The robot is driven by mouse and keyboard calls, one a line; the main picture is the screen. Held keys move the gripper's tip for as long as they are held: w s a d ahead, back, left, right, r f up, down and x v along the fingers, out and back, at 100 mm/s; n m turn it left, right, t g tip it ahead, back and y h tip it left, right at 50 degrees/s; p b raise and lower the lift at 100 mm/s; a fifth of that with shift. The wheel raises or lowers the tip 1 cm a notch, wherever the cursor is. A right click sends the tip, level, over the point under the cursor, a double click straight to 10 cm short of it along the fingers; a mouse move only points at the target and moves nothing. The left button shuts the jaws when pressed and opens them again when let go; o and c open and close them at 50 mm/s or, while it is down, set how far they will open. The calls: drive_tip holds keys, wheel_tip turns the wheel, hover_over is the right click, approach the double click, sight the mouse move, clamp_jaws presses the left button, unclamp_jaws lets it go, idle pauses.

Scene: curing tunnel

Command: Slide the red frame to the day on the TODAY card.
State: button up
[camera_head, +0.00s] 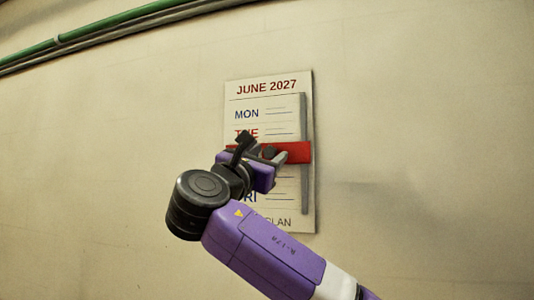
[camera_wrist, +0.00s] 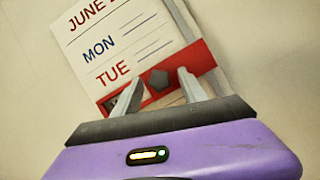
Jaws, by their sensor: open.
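A wall calendar board (camera_head: 262,103) headed JUNE 2027 lists MON and TUE; lower rows are partly hidden by my arm, with only part of a FRI-like label showing. The red frame (camera_head: 297,152) lies across the board just below TUE, and it also shows in the wrist view (camera_wrist: 201,60). A dark knob (camera_wrist: 157,80) stands out from the frame. My gripper (camera_head: 262,150) is at the frame, open, with one finger on either side of the knob in the wrist view (camera_wrist: 160,76). I cannot tell whether the fingers touch the knob. No TODAY card is in view.
A grey vertical rail (camera_head: 304,190) runs down the board's right side, and the frame crosses it. Green and grey pipes (camera_head: 110,22) run along the wall at top left. The wall around the board is bare.

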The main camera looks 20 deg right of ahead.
clamp_jaws()
idle(1.4)
